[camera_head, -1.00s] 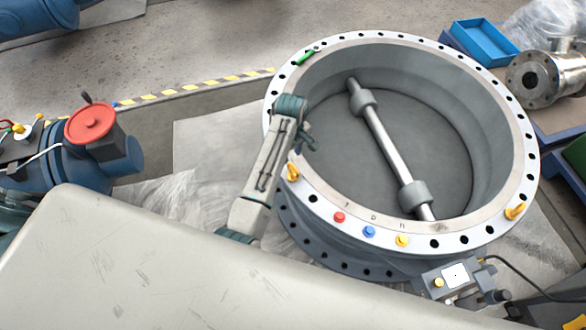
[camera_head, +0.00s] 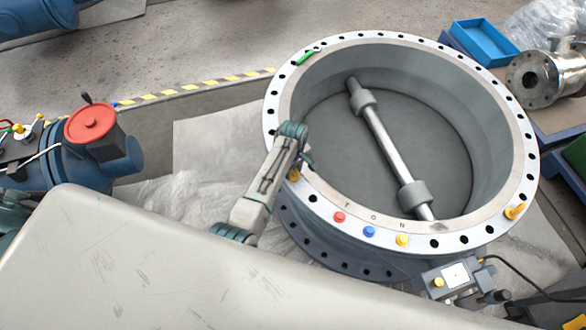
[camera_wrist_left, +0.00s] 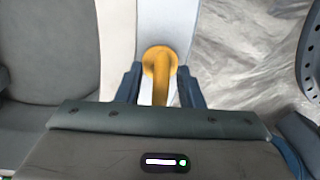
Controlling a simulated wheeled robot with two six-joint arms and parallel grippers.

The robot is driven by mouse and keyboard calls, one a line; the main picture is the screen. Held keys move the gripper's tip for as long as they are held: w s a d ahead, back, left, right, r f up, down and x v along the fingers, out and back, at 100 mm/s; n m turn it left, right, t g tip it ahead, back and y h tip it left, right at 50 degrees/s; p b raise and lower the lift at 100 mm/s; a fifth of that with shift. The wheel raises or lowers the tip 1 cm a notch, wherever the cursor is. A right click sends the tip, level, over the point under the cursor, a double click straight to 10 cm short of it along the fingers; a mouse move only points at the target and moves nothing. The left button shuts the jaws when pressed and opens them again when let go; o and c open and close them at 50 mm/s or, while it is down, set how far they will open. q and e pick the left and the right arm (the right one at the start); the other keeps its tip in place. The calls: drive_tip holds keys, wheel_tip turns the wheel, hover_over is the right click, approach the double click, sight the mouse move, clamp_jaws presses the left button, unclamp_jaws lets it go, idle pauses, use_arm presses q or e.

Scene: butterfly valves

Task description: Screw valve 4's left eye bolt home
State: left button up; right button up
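The valve is a large round grey body with a white drilled flange (camera_head: 282,160) facing up. Its left eye bolt (camera_head: 294,175) is yellow and stands on the left part of the flange, partly covered by my left gripper (camera_head: 303,160). In the left wrist view the yellow eye bolt (camera_wrist_left: 160,62) lies between the two dark fingers of my left gripper (camera_wrist_left: 159,78). The fingers are apart, with a gap on each side of the bolt. How deep its thread sits is hidden. My right gripper is in neither view.
Another yellow eye bolt (camera_head: 515,211) stands on the flange's right side. Red (camera_head: 339,217), blue (camera_head: 369,232) and yellow (camera_head: 402,241) plugs sit along the near flange. A green piece (camera_head: 305,57) lies at the far left. A grey control box (camera_head: 455,277) is at the near right.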

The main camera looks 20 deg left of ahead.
use_arm(q)
clamp_jaws()
